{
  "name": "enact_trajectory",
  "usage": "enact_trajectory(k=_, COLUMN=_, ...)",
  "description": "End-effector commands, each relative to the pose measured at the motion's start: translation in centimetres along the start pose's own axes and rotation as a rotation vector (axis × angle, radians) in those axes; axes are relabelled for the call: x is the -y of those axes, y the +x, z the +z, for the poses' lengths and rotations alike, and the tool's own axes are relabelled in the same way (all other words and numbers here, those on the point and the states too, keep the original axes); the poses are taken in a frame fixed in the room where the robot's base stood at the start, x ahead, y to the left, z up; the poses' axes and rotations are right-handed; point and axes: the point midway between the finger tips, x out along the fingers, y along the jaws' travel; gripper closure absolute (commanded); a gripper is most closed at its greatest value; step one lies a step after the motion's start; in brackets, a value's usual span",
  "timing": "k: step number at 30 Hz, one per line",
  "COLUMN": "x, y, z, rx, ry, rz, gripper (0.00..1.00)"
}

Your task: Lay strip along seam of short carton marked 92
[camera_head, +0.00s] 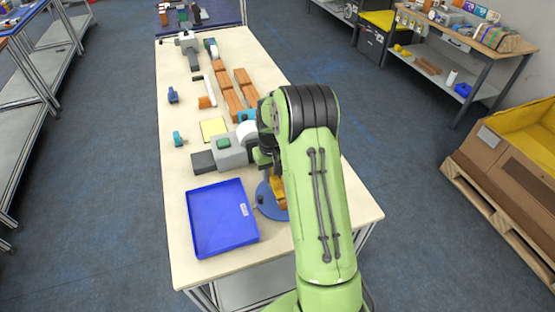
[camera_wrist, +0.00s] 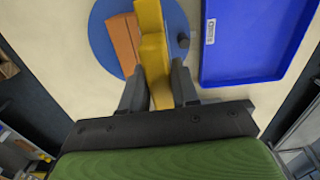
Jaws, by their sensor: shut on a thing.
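In the wrist view my gripper (camera_wrist: 158,82) is shut on a long yellow thing (camera_wrist: 152,38), which reaches out over a blue disc (camera_wrist: 100,40). An orange-brown carton (camera_wrist: 124,42) lies on the disc beside the yellow thing; I cannot tell whether they touch. In the head view my arm hides most of the disc (camera_head: 268,205) and carton, and the yellow thing (camera_head: 278,190) shows only in part. Several orange-brown cartons (camera_head: 240,76) lie in rows farther up the table. No 92 is readable, and no strip is clear on the held thing.
A blue tray (camera_head: 222,238) with a white label lies left of the disc. A grey device with a green top (camera_head: 232,158), a yellow pad (camera_head: 213,129) and small blue items (camera_head: 173,96) occupy the table (camera_head: 180,190). The table's right front is clear.

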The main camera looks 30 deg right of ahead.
Motion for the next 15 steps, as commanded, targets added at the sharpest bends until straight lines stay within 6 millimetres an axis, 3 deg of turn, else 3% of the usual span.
enact_trajectory(k=1, x=-1.8, y=-0.7, z=-0.3, rx=-0.002, ry=0.023, rz=-0.001, gripper=1.00)
enact_trajectory(k=5, x=-4.4, y=-1.6, z=-0.5, rx=0.000, ry=0.050, rz=-0.003, gripper=1.00)
enact_trajectory(k=10, x=-4.9, y=-1.4, z=-0.5, rx=0.002, ry=0.054, rz=-0.003, gripper=1.00)
enact_trajectory(k=15, x=-4.9, y=0.3, z=-0.5, rx=0.002, ry=0.054, rz=-0.003, gripper=1.00)
